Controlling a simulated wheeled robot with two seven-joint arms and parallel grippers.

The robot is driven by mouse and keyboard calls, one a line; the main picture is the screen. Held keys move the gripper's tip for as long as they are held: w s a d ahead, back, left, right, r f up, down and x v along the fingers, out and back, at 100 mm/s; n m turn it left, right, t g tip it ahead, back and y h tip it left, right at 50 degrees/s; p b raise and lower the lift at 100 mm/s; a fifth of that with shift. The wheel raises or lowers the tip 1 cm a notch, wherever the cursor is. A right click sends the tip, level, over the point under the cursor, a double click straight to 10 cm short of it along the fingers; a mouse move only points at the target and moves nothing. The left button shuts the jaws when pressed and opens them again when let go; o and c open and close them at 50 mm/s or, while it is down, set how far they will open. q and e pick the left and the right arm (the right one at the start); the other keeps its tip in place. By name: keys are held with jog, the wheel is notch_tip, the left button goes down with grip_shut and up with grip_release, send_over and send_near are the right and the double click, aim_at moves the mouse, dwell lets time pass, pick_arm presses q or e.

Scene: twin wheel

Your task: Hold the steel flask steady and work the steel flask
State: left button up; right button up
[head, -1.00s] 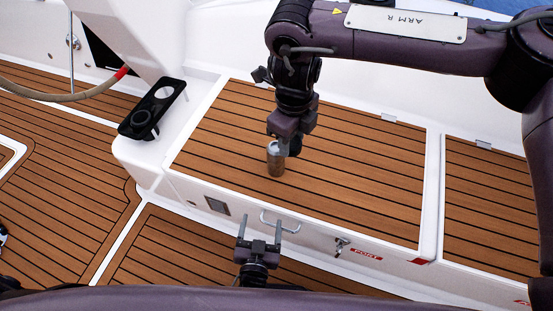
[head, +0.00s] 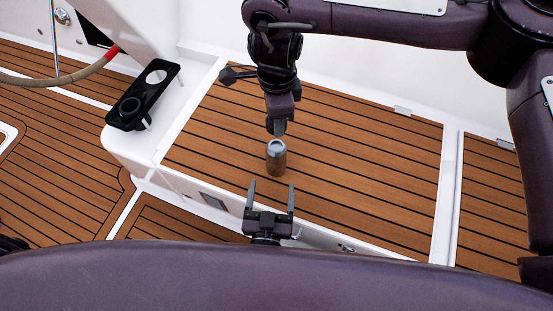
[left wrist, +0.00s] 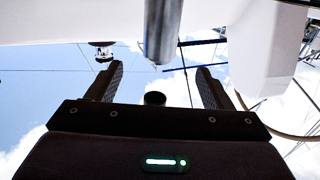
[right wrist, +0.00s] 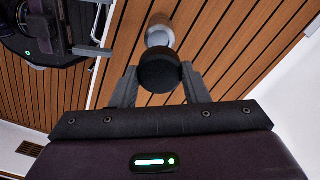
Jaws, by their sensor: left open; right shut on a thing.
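The steel flask (head: 276,160) stands upright on the teak bench, its top bare and pale grey. My right gripper (head: 279,130) is just above it, shut on a black round cap. In the right wrist view the cap (left wrist: 155,98) (right wrist: 158,72) sits between the fingers and partly covers the flask (right wrist: 160,32) beyond. The left wrist view is upside down and shows the steel body (left wrist: 163,32) apart from the cap. My left gripper (head: 271,188) is open and empty at the bench's front edge, its fingers pointing toward the flask without touching it.
The teak bench (head: 350,170) is clear around the flask. A black cup holder (head: 143,97) is on the white moulding at left, near a wheel rim (head: 60,80). A white strip (head: 447,190) divides the bench at right.

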pick_arm(q)
jog(key=w, duration=1.1)
jog(key=shift+w, duration=0.35)
jog(key=shift+c, duration=0.4)
jog(key=c, duration=1.4)
pick_arm(e)
send_over(277, 146)
jog(key=shift+f, duration=2.45)
jog(key=shift+f, duration=0.9)
jog(key=shift+f, duration=0.55)
